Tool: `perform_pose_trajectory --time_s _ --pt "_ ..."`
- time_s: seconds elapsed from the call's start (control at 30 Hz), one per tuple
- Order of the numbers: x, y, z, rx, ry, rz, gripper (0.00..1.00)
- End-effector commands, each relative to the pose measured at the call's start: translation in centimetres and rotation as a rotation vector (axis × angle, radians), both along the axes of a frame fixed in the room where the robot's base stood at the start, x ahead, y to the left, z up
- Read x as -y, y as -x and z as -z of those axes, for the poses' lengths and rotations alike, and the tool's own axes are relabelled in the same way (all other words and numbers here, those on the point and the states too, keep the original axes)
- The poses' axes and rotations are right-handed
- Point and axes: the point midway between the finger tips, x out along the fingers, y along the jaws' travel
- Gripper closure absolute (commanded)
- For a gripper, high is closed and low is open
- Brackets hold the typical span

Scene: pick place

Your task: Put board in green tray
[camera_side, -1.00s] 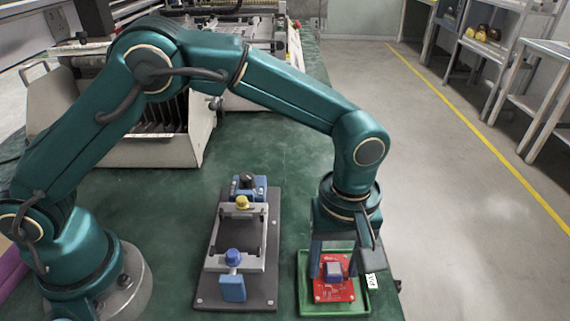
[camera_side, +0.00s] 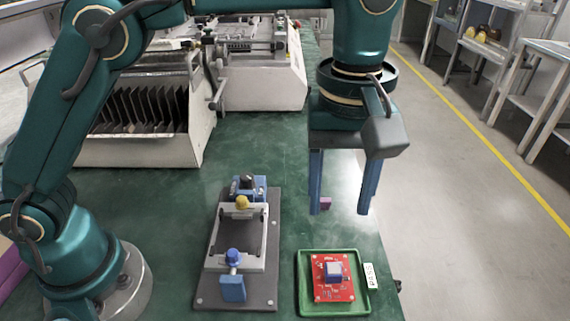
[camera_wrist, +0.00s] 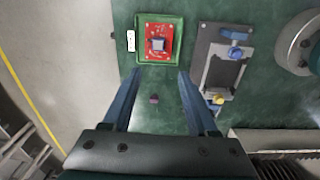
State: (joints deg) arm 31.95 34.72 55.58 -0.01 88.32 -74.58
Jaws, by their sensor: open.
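The red board (camera_side: 333,278) with a grey-blue block on it lies inside the green tray (camera_side: 303,292) at the front right of the table. In the wrist view the board (camera_wrist: 167,33) also lies within the tray (camera_wrist: 140,57), apart from my gripper. My gripper (camera_side: 342,212) is open and empty, raised well above the table and behind the tray. Its two blue fingers point down, and they also show in the wrist view (camera_wrist: 156,75).
A dark fixture (camera_side: 240,262) with blue and yellow knobs stands left of the tray. A small purple block (camera_side: 325,203) lies on the table behind the tray. A white rack (camera_side: 150,120) stands at the back left.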

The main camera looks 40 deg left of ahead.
Motion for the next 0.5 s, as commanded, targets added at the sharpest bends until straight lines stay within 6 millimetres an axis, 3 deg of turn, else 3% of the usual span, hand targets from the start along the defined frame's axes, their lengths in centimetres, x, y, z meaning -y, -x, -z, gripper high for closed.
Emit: perform_pose_trajectory --time_s 0.23,0.5 --pt "-6.3 1.2 -3.7 0.128 0.032 0.183 0.41" --pt "-12.7 5.3 -4.5 0.291 -0.014 0.418 0.41"
